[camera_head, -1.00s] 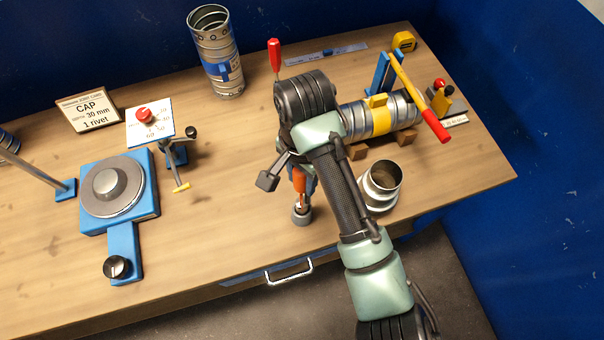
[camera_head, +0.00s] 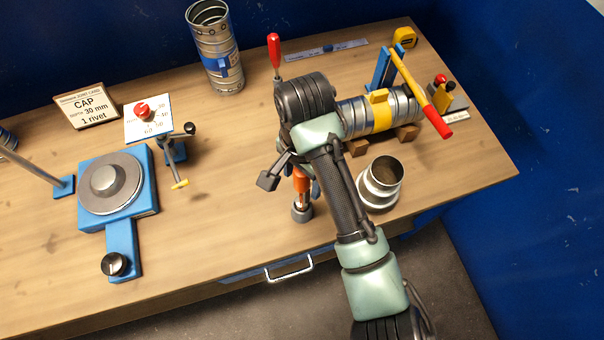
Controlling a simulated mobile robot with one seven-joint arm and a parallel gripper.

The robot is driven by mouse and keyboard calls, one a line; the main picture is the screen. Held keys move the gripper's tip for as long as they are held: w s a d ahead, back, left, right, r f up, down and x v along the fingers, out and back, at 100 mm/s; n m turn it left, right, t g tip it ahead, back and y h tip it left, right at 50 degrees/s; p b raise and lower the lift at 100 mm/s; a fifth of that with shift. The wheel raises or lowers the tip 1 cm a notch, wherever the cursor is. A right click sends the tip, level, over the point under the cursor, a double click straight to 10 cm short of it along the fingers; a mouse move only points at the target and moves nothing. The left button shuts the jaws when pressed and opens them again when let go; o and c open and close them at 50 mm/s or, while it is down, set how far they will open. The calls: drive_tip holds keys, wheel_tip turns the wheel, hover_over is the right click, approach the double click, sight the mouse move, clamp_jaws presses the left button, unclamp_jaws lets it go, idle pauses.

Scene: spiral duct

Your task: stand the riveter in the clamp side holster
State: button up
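An orange-handled tool, which looks like the riveter (camera_head: 302,186), is upright under my wrist, with a grey round part (camera_head: 302,213) at its lower end near the table's front. I cannot tell whether that part belongs to the tool or is a cup around it. My gripper (camera_head: 299,177) is at the tool's upper part, pointing down. My wrist hides most of the fingers, so their closure does not show. The clamp (camera_head: 379,112) with a yellow band holds a ribbed duct on wooden blocks. No side holster can be made out; my arm covers the clamp's left end.
A metal collar (camera_head: 380,183) stands close right of my forearm. A red-handled upright (camera_head: 274,55) rises behind my wrist. A yellow lever with red grip (camera_head: 421,92) leans over the clamp. A blue turntable device (camera_head: 119,190) is at left.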

wheel_tip(320, 180, up, 12)
drive_tip(key=p, duration=0.5)
drive_tip(key=shift+w+d+f, duration=0.15)
drive_tip(key=shift+f, duration=0.1)
drive_tip(key=shift+r, duration=0.75)
